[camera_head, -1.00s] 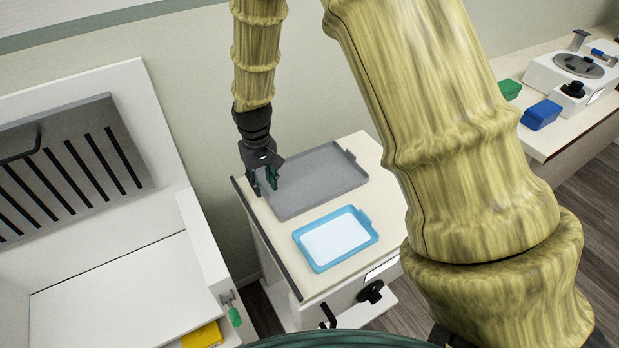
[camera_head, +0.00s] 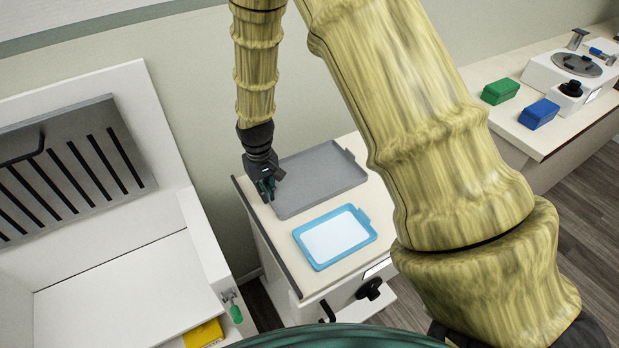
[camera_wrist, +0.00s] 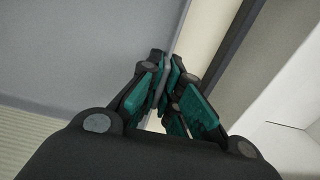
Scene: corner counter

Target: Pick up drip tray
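A flat grey tray (camera_head: 322,178) with a low rim and a tab at its far right corner lies on the small counter; it looks like the drip tray. A smaller blue tray (camera_head: 302,256) with a white inside lies in front of it. My gripper (camera_head: 267,192) is at the left edge of the grey tray, pointing down. In the wrist view the teal fingers (camera_wrist: 168,88) are close together with the rim of the grey tray (camera_wrist: 90,45) between them. The fingers partly hide the rim.
A white box-like unit with a slotted grey panel (camera_head: 75,165) stands at the left. The wall is close behind the counter. At the right, another counter holds a green box (camera_head: 500,91), a blue box (camera_head: 538,114) and a white device (camera_head: 560,75).

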